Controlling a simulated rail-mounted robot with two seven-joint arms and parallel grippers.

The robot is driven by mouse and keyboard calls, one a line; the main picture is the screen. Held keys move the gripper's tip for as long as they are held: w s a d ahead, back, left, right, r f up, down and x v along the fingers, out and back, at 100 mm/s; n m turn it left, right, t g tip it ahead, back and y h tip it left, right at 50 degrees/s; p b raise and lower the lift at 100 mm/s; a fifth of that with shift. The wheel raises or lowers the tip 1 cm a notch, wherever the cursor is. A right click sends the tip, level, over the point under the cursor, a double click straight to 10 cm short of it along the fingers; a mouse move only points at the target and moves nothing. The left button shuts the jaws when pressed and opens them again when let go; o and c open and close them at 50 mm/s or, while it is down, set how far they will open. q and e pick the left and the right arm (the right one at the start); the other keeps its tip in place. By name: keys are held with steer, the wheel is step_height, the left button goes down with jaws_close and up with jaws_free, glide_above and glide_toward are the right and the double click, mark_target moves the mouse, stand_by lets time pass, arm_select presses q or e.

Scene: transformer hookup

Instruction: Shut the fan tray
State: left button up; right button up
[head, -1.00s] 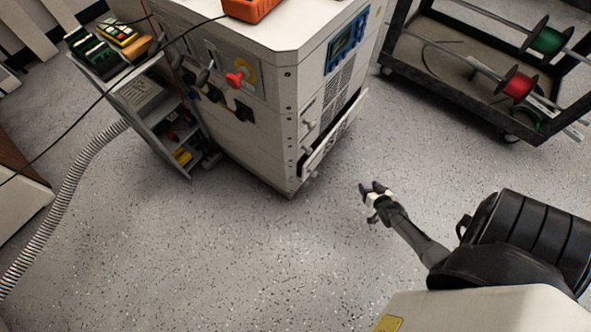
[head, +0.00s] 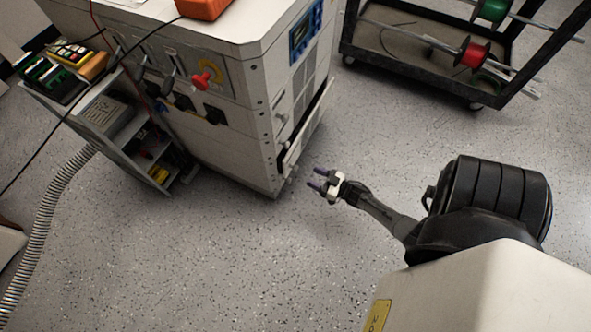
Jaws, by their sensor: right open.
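The fan tray (head: 311,126) is the low panel on the right-hand face of the pale cabinet (head: 232,151). It stands out from that face, with a dark gap along its upper edge, so it is partly open. My right gripper (head: 315,179) is open and empty. Its two dark fingers point left towards the cabinet's lower corner, just right of and below the tray's near end in the picture. I see no contact between them. My left gripper is not in view.
A black-framed cart (head: 412,84) with a green spool (head: 492,8) and a red spool (head: 472,54) stands at the upper right. A grey shelf unit (head: 128,150) and a ribbed hose (head: 38,235) are at left. The speckled floor in front is clear.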

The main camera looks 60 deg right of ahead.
mark_target(296, 167)
steer(key=w+b, duration=0.2)
steer(key=w, duration=0.6)
steer(key=shift+b, duration=0.4)
steer(key=shift+w, duration=0.1)
jaws_close()
